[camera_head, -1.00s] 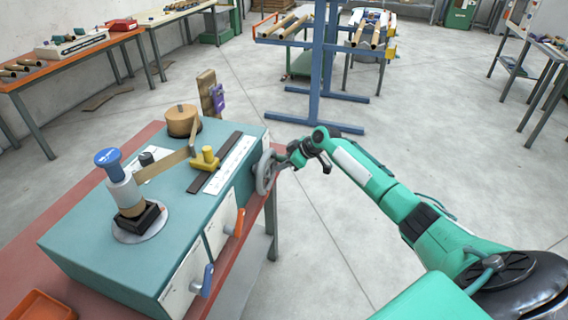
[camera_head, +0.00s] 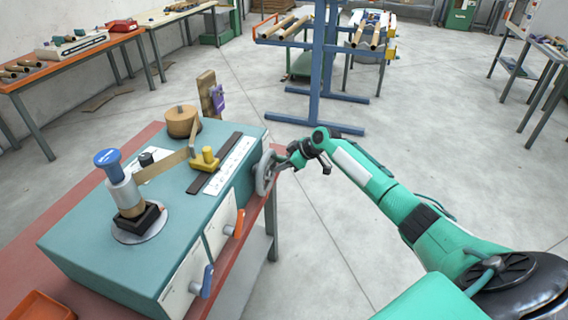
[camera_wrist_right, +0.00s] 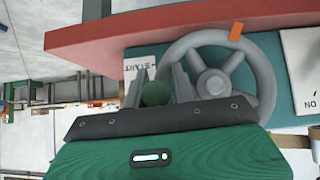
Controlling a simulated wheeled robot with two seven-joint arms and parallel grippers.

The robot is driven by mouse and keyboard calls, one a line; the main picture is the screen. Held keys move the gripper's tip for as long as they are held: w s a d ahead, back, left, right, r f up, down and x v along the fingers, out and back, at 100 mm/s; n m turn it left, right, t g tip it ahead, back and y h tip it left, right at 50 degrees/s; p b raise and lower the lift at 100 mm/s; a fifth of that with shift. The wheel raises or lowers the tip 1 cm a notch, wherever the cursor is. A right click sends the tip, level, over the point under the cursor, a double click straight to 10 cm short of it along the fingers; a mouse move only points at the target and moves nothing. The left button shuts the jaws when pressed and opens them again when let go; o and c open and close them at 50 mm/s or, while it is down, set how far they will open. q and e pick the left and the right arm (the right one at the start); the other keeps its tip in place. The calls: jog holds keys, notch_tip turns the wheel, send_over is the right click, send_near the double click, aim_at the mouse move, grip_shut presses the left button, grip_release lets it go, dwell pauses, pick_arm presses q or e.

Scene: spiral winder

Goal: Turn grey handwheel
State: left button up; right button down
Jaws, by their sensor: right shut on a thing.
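The grey handwheel (camera_head: 264,174) is on the right side of the teal winder box, standing upright. In the right wrist view the handwheel (camera_wrist_right: 212,82) shows its spokes, hub and rim, with an orange tab (camera_wrist_right: 236,31) at the rim. My right gripper (camera_head: 286,163) is at the wheel's outer side. In the right wrist view its fingers (camera_wrist_right: 160,88) stand on either side of a round green knob (camera_wrist_right: 154,94) beside the wheel's rim, and they are shut on it. The gripper body hides the lower part of the wheel. My left gripper is not in view.
The winder box (camera_head: 75,235) stands on a red bench (camera_head: 22,215).

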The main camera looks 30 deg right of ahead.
jog(key=shift+s+d+f, duration=0.1)
jog(key=shift+f, duration=0.3)
jog(key=c, duration=1.3)
grip_release()
jog(key=shift+f, duration=0.1)
jog(key=shift+o, duration=0.3)
jog(key=shift+w+f, duration=0.1)
jog(key=shift+w, duration=0.25)
jog(key=shift+s+r, duration=0.15)
jog(key=shift+r, duration=0.15)
jog(key=shift+s+d+r, duration=0.1)
jog(key=shift+d+r, duration=0.05)
jog(key=shift+d, duration=0.05)
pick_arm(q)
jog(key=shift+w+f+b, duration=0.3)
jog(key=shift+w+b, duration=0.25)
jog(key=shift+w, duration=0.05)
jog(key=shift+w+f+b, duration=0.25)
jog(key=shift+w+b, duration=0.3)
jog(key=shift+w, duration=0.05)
pick_arm(e)
jog(key=v, duration=1.3)
